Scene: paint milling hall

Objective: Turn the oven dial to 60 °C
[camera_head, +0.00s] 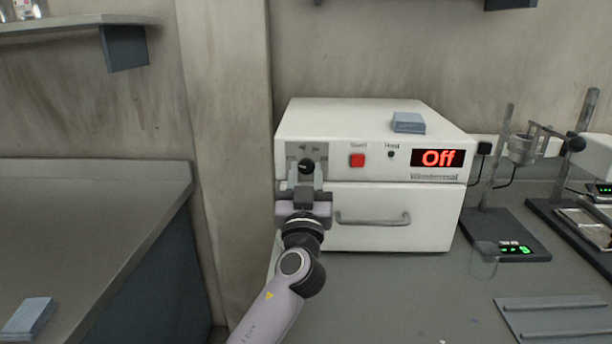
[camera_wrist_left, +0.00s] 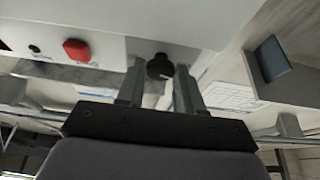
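The white oven (camera_head: 390,120) stands on the bench, with its red display (camera_head: 438,158) reading "Off". Its black dial (camera_head: 306,166) is on the grey panel at the left of the front. My left gripper (camera_head: 306,178) is in front of this panel, one finger on each side of the dial. In the left wrist view the dial (camera_wrist_left: 160,67) sits between the tips of the open fingers (camera_wrist_left: 160,80), with small gaps seeming to show beside it. Whether either finger touches it I cannot tell. The dial's scale is too small to read. My right gripper is not in view.
A red button (camera_head: 357,160) and a small black knob (camera_head: 391,154) are right of the dial. The oven door has a handle (camera_head: 373,219). A blue block (camera_head: 408,123) lies on top. Lab stands (camera_head: 497,180) and a glass beaker (camera_head: 484,260) are at the right.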

